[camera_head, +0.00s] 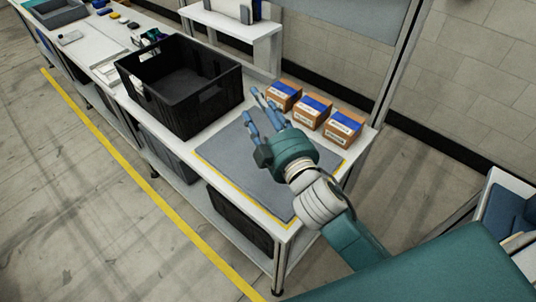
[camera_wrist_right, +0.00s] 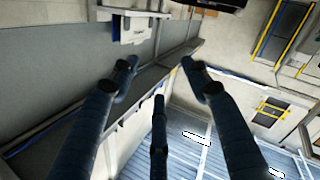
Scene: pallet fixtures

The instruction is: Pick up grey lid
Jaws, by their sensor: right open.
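My right gripper (camera_head: 262,110) is open and empty, held above the grey mat with yellow edges (camera_head: 228,160) on the workbench. Its blue fingers point toward the back of the bench, between the black crate and the cartons. In the right wrist view its three spread fingers (camera_wrist_right: 158,78) have nothing between them. I cannot pick out a grey lid for certain. A small flat pale grey item (camera_head: 70,37) lies on the far bench, too small to name surely. My left gripper is not in view.
An open black crate (camera_head: 205,103) stands left of the mat. Several cartons with blue tops, one at the right end (camera_head: 343,128), line the bench's back edge. A white raised shelf (camera_head: 235,27) stands behind the crate. Part of the mat is bare.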

